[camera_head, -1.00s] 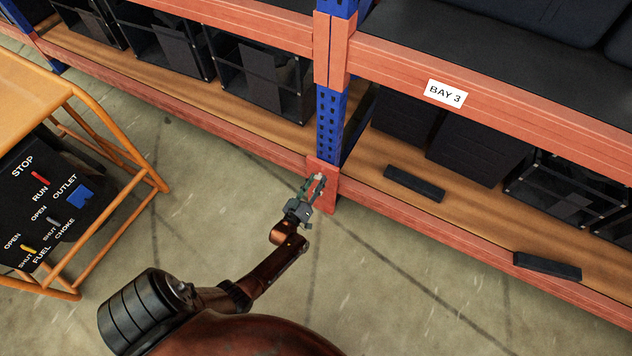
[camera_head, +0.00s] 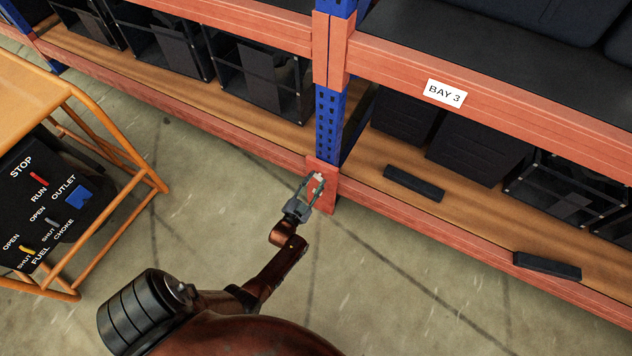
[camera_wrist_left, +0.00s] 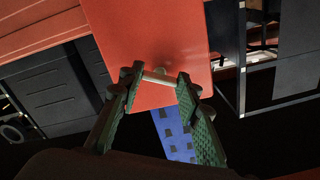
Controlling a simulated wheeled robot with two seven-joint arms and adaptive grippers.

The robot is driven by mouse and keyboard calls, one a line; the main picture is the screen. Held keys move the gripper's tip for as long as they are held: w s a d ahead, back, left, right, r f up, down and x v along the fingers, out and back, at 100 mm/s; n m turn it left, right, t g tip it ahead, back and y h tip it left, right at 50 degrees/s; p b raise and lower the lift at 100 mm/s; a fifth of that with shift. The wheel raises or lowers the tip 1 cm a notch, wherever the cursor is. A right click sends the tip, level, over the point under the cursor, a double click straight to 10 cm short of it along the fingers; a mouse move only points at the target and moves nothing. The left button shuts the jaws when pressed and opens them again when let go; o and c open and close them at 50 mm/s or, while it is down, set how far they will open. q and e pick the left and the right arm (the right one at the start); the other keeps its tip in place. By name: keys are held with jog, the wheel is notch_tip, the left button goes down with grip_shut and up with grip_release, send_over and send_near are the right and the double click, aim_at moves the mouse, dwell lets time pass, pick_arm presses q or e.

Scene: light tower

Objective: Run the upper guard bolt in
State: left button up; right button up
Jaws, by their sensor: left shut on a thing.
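The red guard (camera_head: 328,198) stands at the foot of the blue rack upright (camera_head: 330,125) in the head view; its face (camera_wrist_left: 150,45) fills the upper middle of the left wrist view. My left gripper (camera_head: 316,180) is at the guard's front. Its green-padded fingers are shut on a small pale bolt (camera_wrist_left: 158,78), which shows between the fingertips in the left wrist view, against the guard's face. How deep the bolt sits is hidden. I cannot make out a second bolt. My right gripper is not in view.
Rack beams run along both sides of the upright, with dark crates on the lower shelves. Two dark bars (camera_head: 414,184) (camera_head: 547,266) lie on the right lower shelf. An orange-framed cart (camera_head: 150,185) with a black control panel (camera_head: 45,200) stands left. Bare floor lies between.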

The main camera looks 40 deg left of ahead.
pick_arm(q)
jog(key=shift+s+d+f+m+b, duration=0.15)
jog(key=shift+m+b, duration=0.25)
jog(key=shift+m, duration=1.65)
jog(key=shift+s+a+f+m+b, duration=0.15)
jog(key=shift+m+b, duration=0.25)
jog(key=shift+m, duration=1.65)
jog(key=shift+w+d+m, duration=0.1)
jog(key=shift+d+m, duration=0.05)
jog(key=shift+m, duration=0.15)
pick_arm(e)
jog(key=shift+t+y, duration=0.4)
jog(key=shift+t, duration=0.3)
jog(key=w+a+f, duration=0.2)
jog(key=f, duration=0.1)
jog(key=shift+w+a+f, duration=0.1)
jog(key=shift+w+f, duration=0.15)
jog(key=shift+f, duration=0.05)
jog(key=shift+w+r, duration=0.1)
pick_arm(q)
jog(key=o, duration=1.2)
jog(key=shift+w+r, duration=0.1)
jog(key=shift+r, duration=0.15)
jog(key=shift+c, duration=0.2)
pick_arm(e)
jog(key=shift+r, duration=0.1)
